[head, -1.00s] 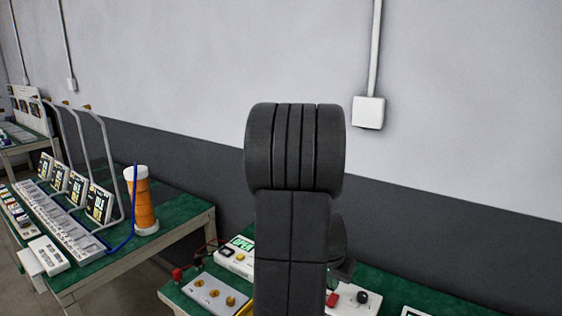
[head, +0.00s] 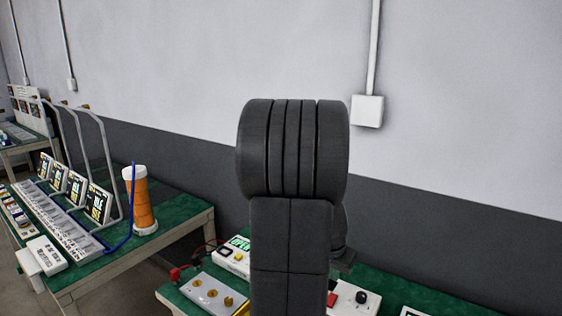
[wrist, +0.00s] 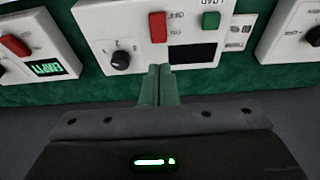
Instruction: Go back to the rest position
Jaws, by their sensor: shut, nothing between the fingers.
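My gripper (wrist: 159,84) shows in the wrist view, its two green fingers pressed together with nothing between them. Just beyond the fingertips is a white control box (wrist: 130,36) with a black knob, a red switch, a green switch and a dark display. I cannot tell whether the fingertips touch it. In the head view my dark arm fills the middle and hides the gripper and part of the near bench (head: 172,293).
A box with a lit green display stands at the left in the wrist view (wrist: 38,45); another is at the right (wrist: 296,38). The left bench (head: 185,210) holds an orange-and-white cylinder (head: 141,205), panels and bent pipes. A grey wall (head: 200,60) stands behind.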

